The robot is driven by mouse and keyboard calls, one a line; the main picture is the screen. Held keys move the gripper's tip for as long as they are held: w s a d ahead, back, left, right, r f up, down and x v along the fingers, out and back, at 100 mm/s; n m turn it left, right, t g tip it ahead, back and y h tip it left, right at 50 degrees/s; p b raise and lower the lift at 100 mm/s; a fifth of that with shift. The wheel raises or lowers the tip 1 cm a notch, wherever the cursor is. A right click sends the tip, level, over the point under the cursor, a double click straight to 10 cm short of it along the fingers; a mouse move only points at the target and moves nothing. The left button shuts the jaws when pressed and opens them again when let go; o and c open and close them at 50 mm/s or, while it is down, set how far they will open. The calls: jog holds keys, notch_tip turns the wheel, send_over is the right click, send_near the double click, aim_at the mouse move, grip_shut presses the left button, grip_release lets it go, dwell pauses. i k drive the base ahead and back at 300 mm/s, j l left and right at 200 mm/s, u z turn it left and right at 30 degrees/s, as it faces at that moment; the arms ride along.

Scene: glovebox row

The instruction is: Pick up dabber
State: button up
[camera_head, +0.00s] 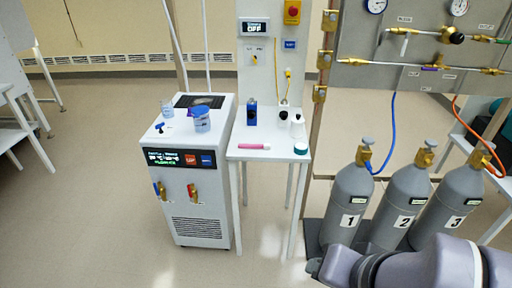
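No object is clearly identifiable as the dabber. Small items stand on a narrow white table (274,155) in the middle of the view. A pink stick with a pale end (255,146) lies near its front edge. A blue block with a dark lower part (252,116) stands at its back left. White bottles (298,128) stand at the back right, and a teal-and-white round item (301,147) is at the front right corner. My grey-purple arm crosses the lower right corner, well apart from the table. My gripper cannot be made out.
A white cabinet (190,205) stands left of the table, with a blue-topped beaker (202,121), a clear beaker (167,108) and a small blue item (160,127) on top. Grey gas cylinders (348,205) stand right under a valve panel (415,50). The floor (90,210) at left is clear.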

aim_at(267, 146)
jog(key=i+j+z, duration=0.1)
jog(key=i+j, duration=0.35)
jog(key=j, duration=0.15)
jog(key=i+j+z, duration=0.25)
jog(key=i+j, duration=0.2)
jog(key=j, duration=0.25)
jog(key=i+j, duration=0.2)
jog(key=j, duration=0.15)
jog(key=i+j+z, duration=0.15)
jog(key=j, duration=0.2)
jog(key=i+j+z, duration=0.1)
jog(key=i+j, duration=0.15)
jog(key=j, duration=0.15)
jog(key=i+j, duration=0.15)
jog(key=j, duration=0.25)
jog(key=z, duration=0.05)
